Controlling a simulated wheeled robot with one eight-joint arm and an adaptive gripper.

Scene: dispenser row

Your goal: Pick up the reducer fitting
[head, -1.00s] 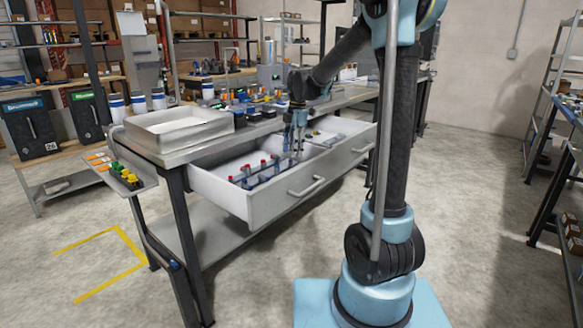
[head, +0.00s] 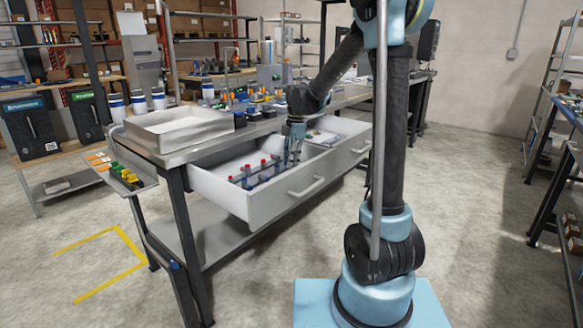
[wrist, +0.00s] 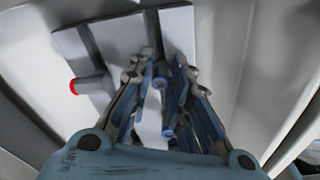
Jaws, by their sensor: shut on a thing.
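My gripper (head: 292,158) points down into the open drawer, at the right end of a rack with red-tipped parts. In the wrist view my gripper (wrist: 161,92) is closed in on a small part with a blue round end, which I take for the reducer fitting (wrist: 158,84). Most of the part is hidden between the fingers. A grey rack (wrist: 120,45) lies beneath the fingers, with one red-tipped part (wrist: 88,86) to the left. The head view hides the held part behind the fingers.
The open drawer (head: 257,208) has walls close around my gripper, and a right compartment holds other small items. A grey tray (head: 172,141) stands on the bench at the left. Several small objects crowd the bench top behind the drawer.

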